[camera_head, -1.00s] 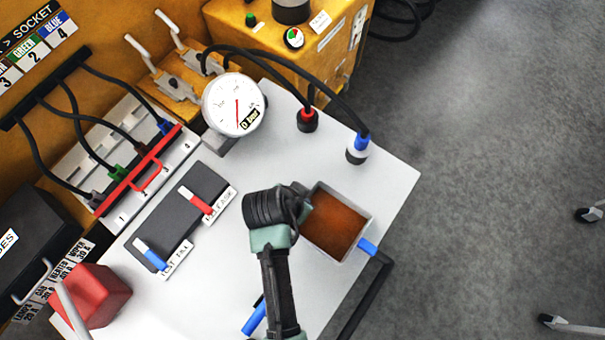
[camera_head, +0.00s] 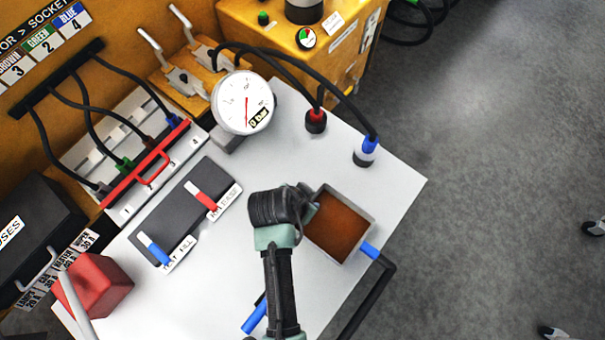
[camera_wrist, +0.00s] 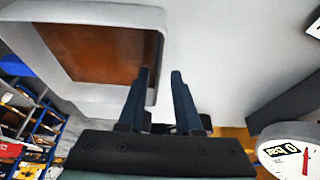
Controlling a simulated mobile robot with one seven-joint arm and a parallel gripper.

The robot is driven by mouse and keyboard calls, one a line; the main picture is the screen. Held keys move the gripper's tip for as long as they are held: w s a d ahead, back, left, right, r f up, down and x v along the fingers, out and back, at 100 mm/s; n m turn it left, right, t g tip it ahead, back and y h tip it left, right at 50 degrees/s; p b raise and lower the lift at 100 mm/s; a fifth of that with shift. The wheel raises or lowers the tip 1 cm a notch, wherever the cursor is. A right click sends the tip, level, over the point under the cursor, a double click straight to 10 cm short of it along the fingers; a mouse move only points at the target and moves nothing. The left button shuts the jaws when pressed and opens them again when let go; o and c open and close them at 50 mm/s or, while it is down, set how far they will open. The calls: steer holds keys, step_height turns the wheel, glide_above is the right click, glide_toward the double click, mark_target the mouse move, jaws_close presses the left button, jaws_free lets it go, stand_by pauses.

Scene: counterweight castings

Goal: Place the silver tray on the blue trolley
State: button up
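The silver tray (camera_head: 369,215), a square grey tray with a rusty brown floor, rests on the white tabletop near its right edge. My gripper (camera_head: 312,205) is at the tray's upper left side in the head view. In the wrist view my gripper (camera_wrist: 161,76) has its two dark fingers apart. One finger is over the brown floor and the other outside the wall of the tray (camera_wrist: 90,14), with the rim between them. I cannot tell whether either finger touches it.
A round gauge (camera_head: 243,102), black and red plug (camera_head: 316,122), blue-topped plug (camera_head: 365,150) and red block (camera_head: 100,285) stand on the white table (camera_head: 215,300). A black bar with blue ends (camera_head: 372,285) runs beside the tray. Blue racks (camera_wrist: 38,120) show below in the wrist view.

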steer(key=v, duration=1.2)
steer(key=w+r+n+t+y, duration=0.1)
steer(key=w+r+t, duration=0.4)
steer(key=r, duration=0.5)
steer(key=w+r+n+t, duration=0.1)
steer(key=w+r+t, duration=0.2)
steer(key=w+r, duration=0.5)
steer(key=w+r+n+t+y, duration=0.1)
steer(key=w+r+n+t, duration=0.3)
steer(key=r, duration=0.7)
steer(key=s+d+r+t, duration=0.1)
steer(key=s+r+t, duration=0.2)
steer(key=r, duration=0.8)
steer(key=s+d+r+t, duration=0.1)
steer(key=s+r+t, duration=0.2)
steer(key=r, duration=0.8)
steer(key=s+r+n+t, duration=0.1)
steer(key=s+r+t, duration=0.2)
steer(key=r, duration=0.8)
steer(key=t, duration=0.2)
steer(key=shift+d+r+t+y, duration=0.2)
steer(key=shift+d+t+y, duration=0.1)
steer(key=shift+d+y, duration=0.1)
steer(key=shift+s+f, duration=0.1)
